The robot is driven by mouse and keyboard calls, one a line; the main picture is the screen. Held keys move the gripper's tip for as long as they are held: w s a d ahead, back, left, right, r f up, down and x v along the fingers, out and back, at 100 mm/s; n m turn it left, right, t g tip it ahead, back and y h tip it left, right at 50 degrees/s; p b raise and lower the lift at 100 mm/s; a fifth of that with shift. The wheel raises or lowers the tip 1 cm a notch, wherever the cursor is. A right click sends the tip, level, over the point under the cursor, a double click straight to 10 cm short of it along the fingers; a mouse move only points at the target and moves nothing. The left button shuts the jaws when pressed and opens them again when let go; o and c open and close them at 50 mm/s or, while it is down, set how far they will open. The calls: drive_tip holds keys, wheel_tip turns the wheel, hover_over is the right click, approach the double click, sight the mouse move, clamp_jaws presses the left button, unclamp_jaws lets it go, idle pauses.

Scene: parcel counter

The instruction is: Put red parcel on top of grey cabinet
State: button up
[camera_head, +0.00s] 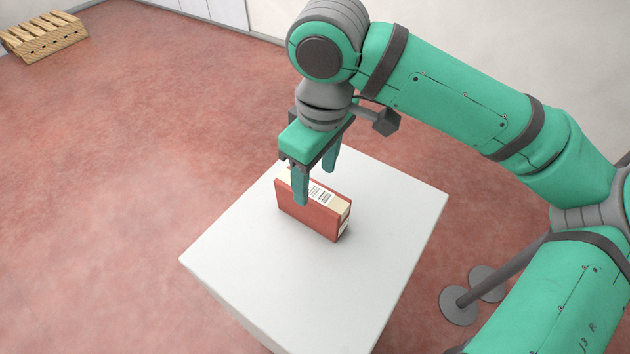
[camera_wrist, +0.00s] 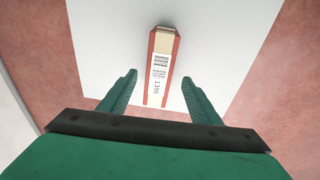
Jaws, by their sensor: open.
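The red parcel (camera_head: 308,216) stands upright on its long narrow edge on a white-topped block (camera_head: 370,290). Its cream top edge carries a printed label. My gripper (camera_head: 317,182) is open just above the parcel, with one finger in front of its near red face and the other behind it. In the wrist view the parcel (camera_wrist: 160,70) shows from above, ahead of and between the two spread fingertips of my gripper (camera_wrist: 158,80), with a gap on each side. I cannot tell whether the white-topped block is the grey cabinet; no other cabinet is clearly in view.
The white top (camera_wrist: 110,30) is otherwise bare around the parcel. A slatted wooden pallet (camera_head: 42,36) lies on the reddish floor at the far left. A grey post with round feet (camera_head: 458,306) stands right of the block. The floor to the left is open.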

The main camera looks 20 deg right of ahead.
wheel_tip(320, 180, up, 9)
drive_tip(key=shift+s+d, duration=0.15)
drive_tip(key=shift+s, duration=0.3)
idle(0.3)
